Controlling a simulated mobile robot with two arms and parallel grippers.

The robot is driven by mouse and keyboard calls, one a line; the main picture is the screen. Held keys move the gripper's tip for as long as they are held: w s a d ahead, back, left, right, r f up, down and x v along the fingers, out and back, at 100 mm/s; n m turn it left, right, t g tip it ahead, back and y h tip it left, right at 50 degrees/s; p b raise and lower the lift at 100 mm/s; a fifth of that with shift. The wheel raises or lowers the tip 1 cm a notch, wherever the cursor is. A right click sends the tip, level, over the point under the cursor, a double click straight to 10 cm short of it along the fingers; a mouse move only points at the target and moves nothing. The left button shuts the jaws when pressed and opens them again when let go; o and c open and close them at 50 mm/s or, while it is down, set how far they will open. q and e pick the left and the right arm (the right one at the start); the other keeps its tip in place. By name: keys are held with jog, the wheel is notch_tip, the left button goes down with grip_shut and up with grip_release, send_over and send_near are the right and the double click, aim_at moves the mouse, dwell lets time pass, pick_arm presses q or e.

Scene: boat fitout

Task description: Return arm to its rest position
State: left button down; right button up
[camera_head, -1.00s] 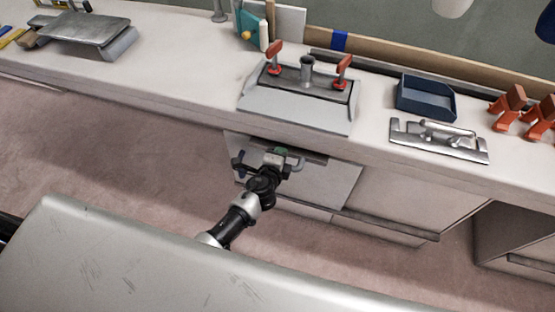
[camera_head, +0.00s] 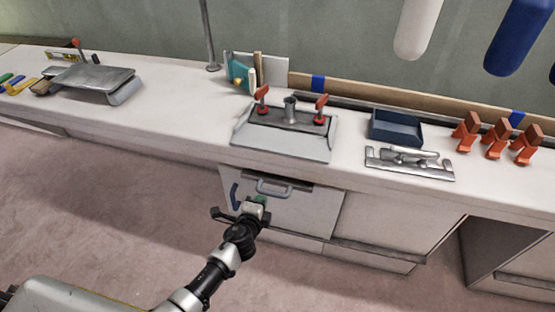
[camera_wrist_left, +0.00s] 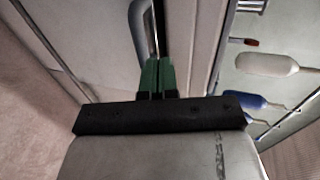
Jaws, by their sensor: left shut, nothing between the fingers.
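My left gripper (camera_head: 259,201) is in front of the cabinet front below the workbench. In the left wrist view its green fingers (camera_wrist_left: 157,78) are together with nothing between them. The cabinet front has a grey bar handle (camera_head: 274,188) near its top, just above and beyond the gripper in the head view. A grey curved handle (camera_wrist_left: 139,30) also shows beside the fingertips in the left wrist view. Whether the gripper touches the cabinet front is hard to tell. My right gripper is not in view.
The white worktop (camera_head: 190,120) carries a clamp fixture with red handles (camera_head: 285,130), a dark blue tray (camera_head: 396,128), a metal plate tool (camera_head: 409,162), several orange clamps (camera_head: 497,138) and a grey metal plate stand (camera_head: 95,80). The floor (camera_head: 100,200) at left is clear.

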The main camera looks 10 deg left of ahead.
pick_arm(q)
jog(key=s+a+f+n+g+p, duration=0.35)
jog(key=s+f+n+g, duration=0.3)
jog(key=s+f, duration=1)
jog(key=s+a+f+n+g+p, duration=0.1)
jog(key=s+f+n+g, duration=0.2)
jog(key=s, duration=1.2)
jog(key=s+a+f+n+g+p, duration=0.1)
jog(key=s+f+n+g, duration=0.3)
jog(key=s, duration=1.1)
notch_tip(320, 180, down, 3)
jog(key=shift+a+r+n+y, duration=0.15)
jog(key=shift+a+n+y, duration=0.15)
jog(key=shift+a+n, duration=0.65)
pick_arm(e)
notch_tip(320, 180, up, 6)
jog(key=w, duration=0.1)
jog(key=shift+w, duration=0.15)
pick_arm(q)
jog(key=shift+d+n, duration=0.3)
